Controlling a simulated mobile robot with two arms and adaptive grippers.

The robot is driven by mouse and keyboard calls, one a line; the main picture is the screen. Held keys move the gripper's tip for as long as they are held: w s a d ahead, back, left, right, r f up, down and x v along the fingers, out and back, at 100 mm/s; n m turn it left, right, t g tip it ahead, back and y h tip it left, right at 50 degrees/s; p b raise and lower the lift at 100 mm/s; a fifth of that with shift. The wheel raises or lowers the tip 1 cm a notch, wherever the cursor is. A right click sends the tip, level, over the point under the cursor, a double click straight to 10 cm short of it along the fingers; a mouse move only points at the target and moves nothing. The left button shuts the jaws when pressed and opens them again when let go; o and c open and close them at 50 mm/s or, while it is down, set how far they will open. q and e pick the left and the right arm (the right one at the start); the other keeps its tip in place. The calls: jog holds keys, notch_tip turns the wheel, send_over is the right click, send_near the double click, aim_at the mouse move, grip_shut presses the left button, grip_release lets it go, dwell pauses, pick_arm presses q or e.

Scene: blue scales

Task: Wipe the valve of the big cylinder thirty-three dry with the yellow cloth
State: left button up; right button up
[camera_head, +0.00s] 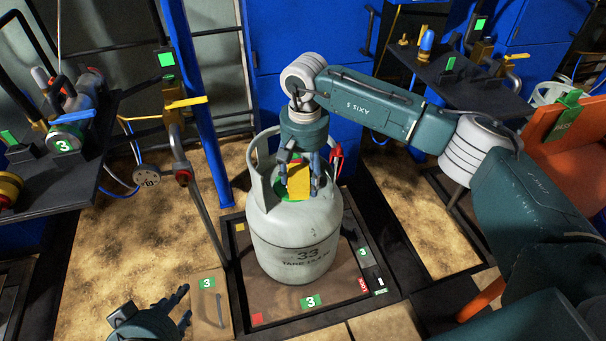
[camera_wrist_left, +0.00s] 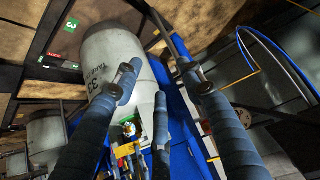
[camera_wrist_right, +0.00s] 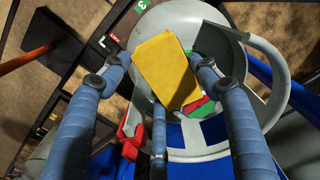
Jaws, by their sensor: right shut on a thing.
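The big grey cylinder marked 33 (camera_head: 295,235) stands upright on a floor platform; its open-sided collar also shows in the right wrist view (camera_wrist_right: 277,68). My right gripper (camera_head: 300,184) points down into the collar from above, shut on the yellow cloth (camera_head: 299,176). In the right wrist view the cloth (camera_wrist_right: 165,72) is a folded yellow pad between the fingers. The valve is hidden under the cloth and fingers, so I cannot tell whether the cloth touches it. My left gripper (camera_head: 184,307) is low at the left front, fingers spread and empty, apart from the cylinder.
A red-handled item (camera_head: 336,157) is at the collar's right side. A dark shelf with fittings (camera_head: 60,150) stands left, beside a pipe with a yellow lever (camera_head: 186,103). A blue post (camera_head: 198,95) rises behind. An orange box (camera_head: 565,145) is at right.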

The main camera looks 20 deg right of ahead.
jog(key=shift+s, duration=0.3)
jog(key=shift+s+r+p, duration=0.15)
jog(key=shift+s+p, duration=0.3)
jog(key=shift+s, duration=0.3)
pick_arm(q)
jog(key=s+a+f+g+p, duration=0.1)
jog(key=s+g, duration=0.1)
jog(key=s, duration=0.3)
jog(key=s+a+f+g+y+p, duration=0.1)
jog(key=s+a+g, duration=0.1)
jog(key=s, duration=0.3)
jog(key=shift+s+g+p, duration=0.2)
jog(key=shift+g+p, duration=0.2)
pick_arm(e)
jog(key=s+r, duration=0.2)
jog(key=s, duration=0.5)
jog(key=shift+s, duration=0.35)
pick_arm(q)
jog(key=shift+a, duration=0.1)
pick_arm(e)
jog(key=shift+r, duration=0.1)
jog(key=s+a+r+n, duration=0.2)
jog(key=s+a+r, duration=0.1)
jog(key=a+r, duration=0.6)
notch_tip(320, 180, up, 3)
jog(key=shift+s+f+n, duration=0.2)
jog(key=shift+s+n, duration=0.2)
